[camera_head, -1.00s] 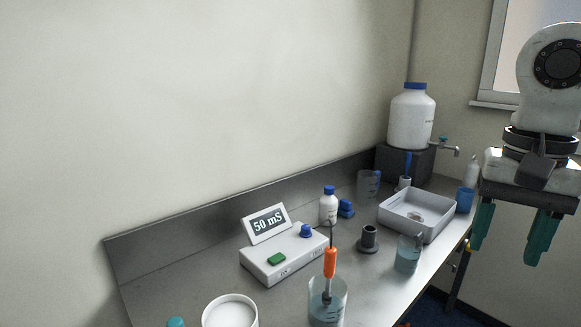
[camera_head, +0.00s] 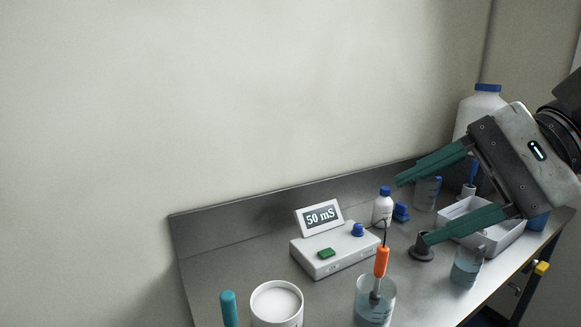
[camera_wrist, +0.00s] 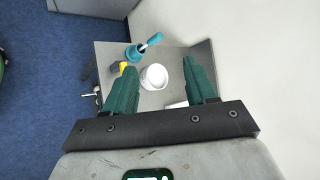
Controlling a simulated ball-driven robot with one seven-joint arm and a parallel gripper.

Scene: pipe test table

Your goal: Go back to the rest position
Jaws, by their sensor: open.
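My gripper (camera_head: 412,210) is open and empty, with two green fingers well apart. In the head view it comes in from the right, tilted, its fingers pointing left in front of the bench's right half. It hides part of the big white bottle (camera_head: 482,103) and part of the white tray (camera_head: 507,240). In the wrist view the green fingers (camera_wrist: 163,92) are spread above the far part of the bench, with a white round container (camera_wrist: 154,77) showing between them.
The bench (camera_head: 250,255) holds a meter reading 50 mS (camera_head: 335,252), a beaker with an orange probe (camera_head: 374,300), a small bottle (camera_head: 382,208), a dark holder (camera_head: 422,250), another beaker (camera_head: 466,268) and a white tub (camera_head: 277,303). Blue floor (camera_wrist: 60,60) lies beside the bench.

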